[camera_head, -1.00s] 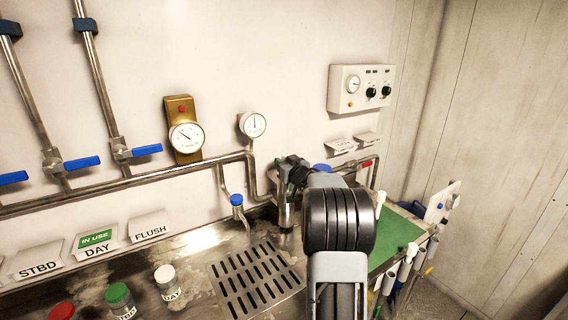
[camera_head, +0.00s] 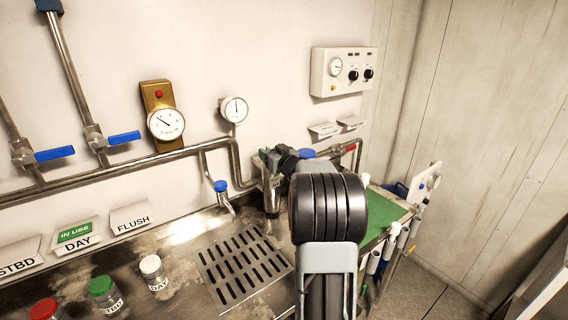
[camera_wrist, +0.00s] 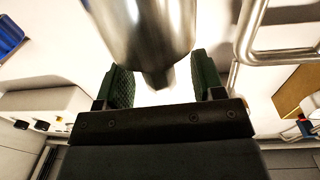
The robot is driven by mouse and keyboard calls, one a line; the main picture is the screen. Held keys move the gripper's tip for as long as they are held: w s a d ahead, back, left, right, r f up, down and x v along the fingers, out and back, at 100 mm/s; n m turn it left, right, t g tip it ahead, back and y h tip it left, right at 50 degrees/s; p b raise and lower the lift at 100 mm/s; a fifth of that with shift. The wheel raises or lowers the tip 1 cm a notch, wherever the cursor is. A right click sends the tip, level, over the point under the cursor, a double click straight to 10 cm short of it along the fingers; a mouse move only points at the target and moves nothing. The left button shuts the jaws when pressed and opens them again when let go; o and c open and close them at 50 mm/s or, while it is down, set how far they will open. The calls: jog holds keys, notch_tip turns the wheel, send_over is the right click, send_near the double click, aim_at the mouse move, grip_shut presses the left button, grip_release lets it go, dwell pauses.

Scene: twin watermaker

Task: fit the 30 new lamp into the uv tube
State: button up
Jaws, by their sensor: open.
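My gripper (camera_wrist: 162,82) is open, with its two green-padded fingers apart in the wrist view. A shiny steel cylinder (camera_wrist: 145,25) looms close ahead of the fingers, its narrower end reaching the gap between them; I cannot tell whether they touch it. No lamp shows in the gripper.
Pipes with blue-handled valves (camera_head: 54,154) and gauges (camera_head: 166,124) line the wall. A slotted drain (camera_head: 243,268) lies left of my arm. The green mat (camera_head: 385,217) looks mostly bare. A control box (camera_head: 343,72) hangs above.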

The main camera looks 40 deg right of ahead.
jog(key=s+a+b, duration=0.1)
jog(key=s, duration=1)
jog(key=shift+a, duration=0.15)
jog(key=shift+w, duration=0.1)
